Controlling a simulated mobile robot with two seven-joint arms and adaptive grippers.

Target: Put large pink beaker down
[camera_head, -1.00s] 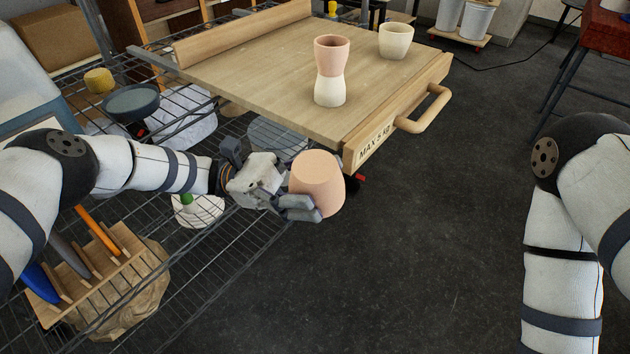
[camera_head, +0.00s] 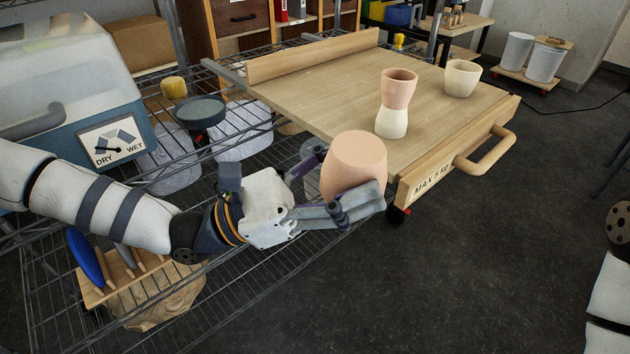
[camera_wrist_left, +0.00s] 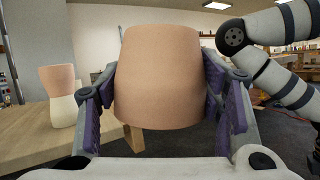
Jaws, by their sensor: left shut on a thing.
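The large pink beaker (camera_head: 354,163) is held by my left gripper (camera_head: 345,200) in front of the near edge of the wooden pull-out board (camera_head: 300,90). Its wider end faces down and its closed, narrower end faces up. In the left wrist view the beaker (camera_wrist_left: 158,80) sits between both fingers, which touch its sides. On the board, a smaller pink cup (camera_head: 398,88) stands on an upside-down cream cup (camera_head: 391,122). Another cream cup (camera_head: 462,78) stands apart to the right. My right gripper is out of view; only part of that arm shows at the right edge.
The board has a raised back rail (camera_head: 315,55) and a front handle (camera_head: 485,152) beside a "MAX 5 kg" label. Its left and middle surface is clear. The board's front right is open floor.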

